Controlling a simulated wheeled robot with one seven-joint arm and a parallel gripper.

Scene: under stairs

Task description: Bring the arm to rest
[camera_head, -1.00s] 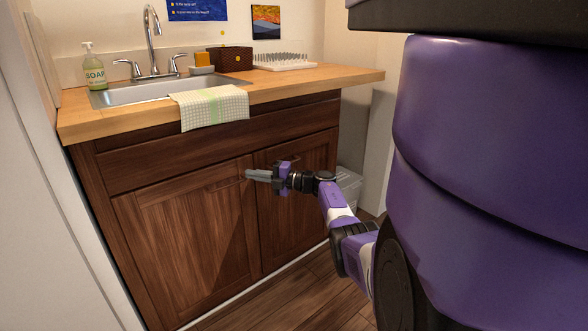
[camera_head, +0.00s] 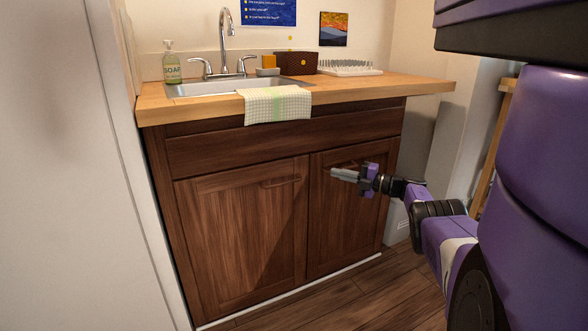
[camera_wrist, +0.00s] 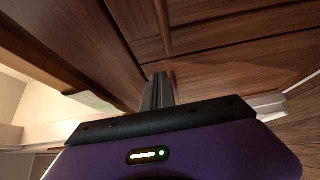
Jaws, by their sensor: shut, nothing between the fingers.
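My gripper (camera_head: 343,174) is in front of the right cabinet door (camera_head: 340,235) in the head view, at about handle height. Its grey fingers are together and hold nothing. My arm reaches in from the right, below the countertop. In the wrist view the closed fingers (camera_wrist: 158,92) point toward the brown wood of the cabinet. I cannot tell exactly how far the fingertips are from the door.
The left cabinet door (camera_head: 240,225) is shut, with a bar handle (camera_head: 281,182). Above are the wooden countertop (camera_head: 400,85), a sink (camera_head: 200,88) and a hanging towel (camera_head: 275,104). A pale wall (camera_head: 65,180) bounds the left. Wooden floor (camera_head: 350,300) lies in front.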

